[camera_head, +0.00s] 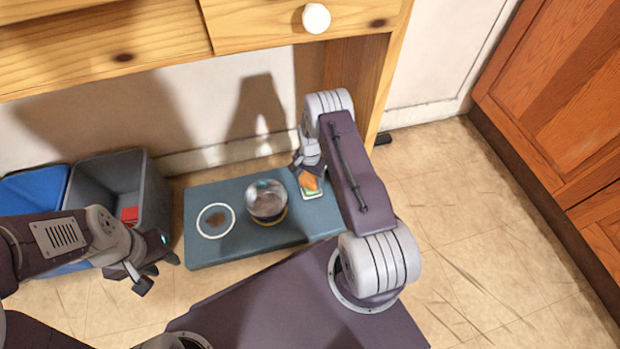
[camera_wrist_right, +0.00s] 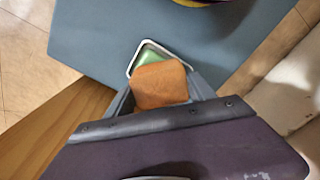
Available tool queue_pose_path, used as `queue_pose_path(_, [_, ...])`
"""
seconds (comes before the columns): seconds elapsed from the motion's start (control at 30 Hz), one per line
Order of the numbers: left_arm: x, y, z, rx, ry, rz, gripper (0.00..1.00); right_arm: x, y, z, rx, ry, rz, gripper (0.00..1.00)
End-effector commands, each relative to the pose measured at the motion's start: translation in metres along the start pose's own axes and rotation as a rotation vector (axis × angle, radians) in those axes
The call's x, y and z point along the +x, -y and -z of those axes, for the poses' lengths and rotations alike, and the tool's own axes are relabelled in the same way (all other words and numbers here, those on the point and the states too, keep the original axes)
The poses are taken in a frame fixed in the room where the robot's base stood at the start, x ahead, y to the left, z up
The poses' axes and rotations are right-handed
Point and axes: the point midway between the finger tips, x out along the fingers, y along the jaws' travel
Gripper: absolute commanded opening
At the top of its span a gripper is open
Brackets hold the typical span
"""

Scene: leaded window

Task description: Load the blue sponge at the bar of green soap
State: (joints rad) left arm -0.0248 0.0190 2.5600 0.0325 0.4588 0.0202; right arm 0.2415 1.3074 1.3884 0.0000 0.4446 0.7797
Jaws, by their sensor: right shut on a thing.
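The sponge that shows is orange (camera_head: 309,181), not blue; it is also in the right wrist view (camera_wrist_right: 160,85). My right gripper (camera_head: 306,171) is shut on it. The sponge is over the bar of green soap (camera_wrist_right: 149,54) and covers part of it. The soap lies in a small pale-rimmed dish (camera_head: 313,195). I cannot tell whether sponge and soap touch. My left gripper (camera_head: 150,272) is open and empty, left of the blue-grey board (camera_head: 240,252).
The dish, a round metal pot (camera_head: 267,201) and a white ring-shaped plate (camera_head: 216,221) with a brown patch are on the board. A grey bin (camera_head: 155,190) with a red item and a blue bin (camera_head: 35,190) stand left. A wooden desk (camera_head: 365,80) rises behind.

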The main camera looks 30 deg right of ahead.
Motion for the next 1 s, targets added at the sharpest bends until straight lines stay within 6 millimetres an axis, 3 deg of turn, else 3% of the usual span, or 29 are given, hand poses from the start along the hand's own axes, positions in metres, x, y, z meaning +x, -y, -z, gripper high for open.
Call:
queue_pose_path(0.23, [-0.005, 0.0, 0.001, 0.0, 0.0, 0.0, 0.36, -0.004, -0.001, -0.001, 0.0, 0.001, -0.001, 0.3])
queue_pose_path(0.8, [-0.056, -0.001, 0.006, 0.0, 0.0, 0.0, 0.36, -0.062, -0.001, -0.001, 0.0, 0.001, -0.001, 0.3])
queue_pose_path(1.0, [-0.064, -0.001, 0.007, 0.0, 0.0, 0.0, 0.36, -0.071, -0.001, -0.001, 0.0, 0.001, -0.001, 0.3])
